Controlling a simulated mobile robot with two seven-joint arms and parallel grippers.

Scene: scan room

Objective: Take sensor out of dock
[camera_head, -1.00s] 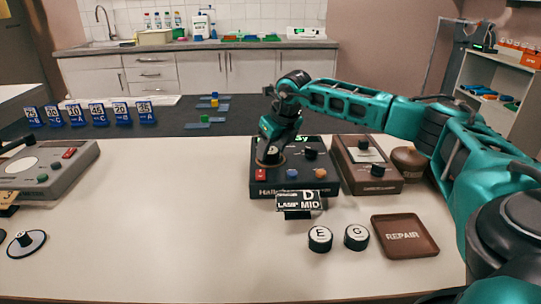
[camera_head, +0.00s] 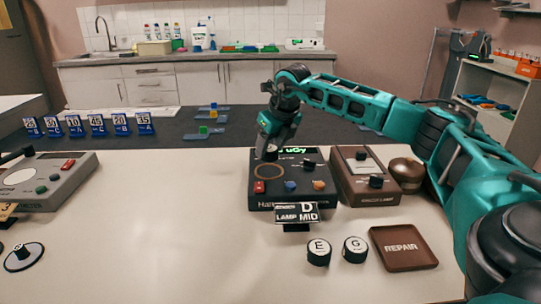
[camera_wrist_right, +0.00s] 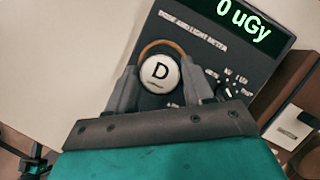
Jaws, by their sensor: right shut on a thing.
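The round sensor (camera_wrist_right: 160,74), white-topped and marked D, is between the fingers of my right gripper (camera_wrist_right: 160,92), which is shut on it. In the head view my right gripper (camera_head: 269,150) is above the left back part of the dark dose and light meter (camera_head: 291,200). The meter's orange-ringed dock (camera_head: 269,171) shows bare below the gripper. The sensor itself is hard to make out in the head view. The meter's green display reads 0 uGy in the wrist view (camera_wrist_right: 243,22). My left gripper is not in view.
A sign (camera_head: 296,213) reading D, LAMP MID stands before the meter. Sensors E (camera_head: 318,252) and G (camera_head: 355,249) and a brown REPAIR tray (camera_head: 402,248) lie in front. A brown lamp box (camera_head: 365,178) stands right. The table's middle left is clear.

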